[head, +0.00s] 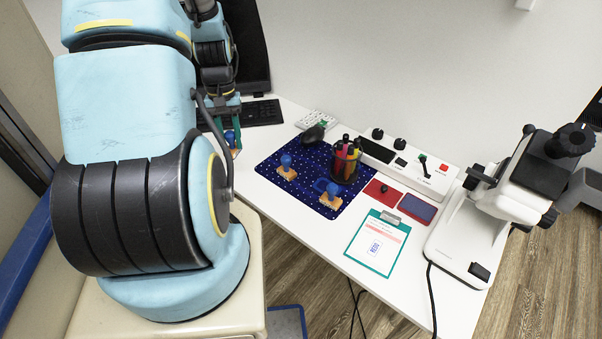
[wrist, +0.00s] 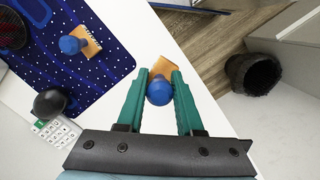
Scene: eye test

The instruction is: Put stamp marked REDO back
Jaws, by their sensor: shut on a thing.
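My gripper (head: 231,138) is shut on a stamp (wrist: 159,92) with a round blue knob and a wooden base. In the wrist view my gripper (wrist: 162,78) has its two green fingers on either side of the knob. In the head view the held stamp (head: 235,152) is partly hidden, above or beside the desk's left edge. Two more blue-handled stamps, a left one (head: 287,168) and a right one (head: 331,197), stand on a dark blue dotted mat (head: 308,158). The left one also shows in the wrist view (wrist: 72,45). No marking is readable on any stamp.
A pen cup (head: 346,162) stands at the mat's right side. Red ink pad (head: 382,189), blue pad (head: 417,209), clipboard (head: 376,243), white control box (head: 410,160) and microscope (head: 500,195) fill the right. A dark bin (wrist: 254,74) is on the floor.

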